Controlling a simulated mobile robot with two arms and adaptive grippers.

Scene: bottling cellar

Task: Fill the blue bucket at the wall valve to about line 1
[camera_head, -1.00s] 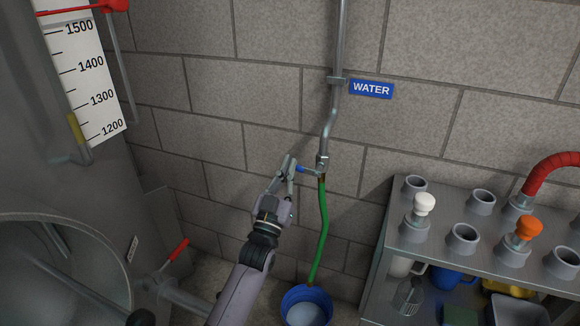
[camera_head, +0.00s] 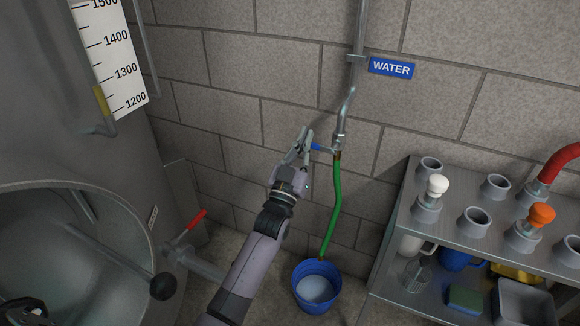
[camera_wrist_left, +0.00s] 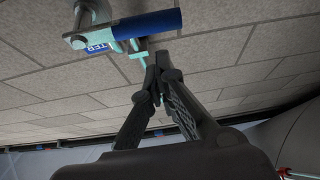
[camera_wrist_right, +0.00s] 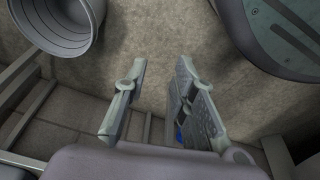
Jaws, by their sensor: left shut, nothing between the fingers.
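The blue bucket (camera_head: 304,293) stands on the floor by the wall, with a pale surface inside that looks like liquid; I cannot read any line in it. A green hose (camera_head: 336,205) hangs from the wall valve (camera_head: 338,150) down to the bucket. The valve's blue handle (camera_head: 315,147) sticks out to the left and shows large in the left wrist view (camera_wrist_left: 147,23). My left gripper (camera_head: 307,137) is shut and empty, its tips (camera_wrist_left: 157,62) close beside the handle; contact is unclear. My right gripper (camera_wrist_right: 160,68) is open and empty above the floor.
A metal rack (camera_head: 405,215) with stoppers and vessels stands at the right. A large steel tank (camera_head: 60,140) with a round opening and a red-handled valve (camera_head: 190,225) fills the left. A blue WATER sign (camera_head: 391,68) hangs on the wall. A grey ribbed vessel (camera_wrist_right: 62,25) shows in the right wrist view.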

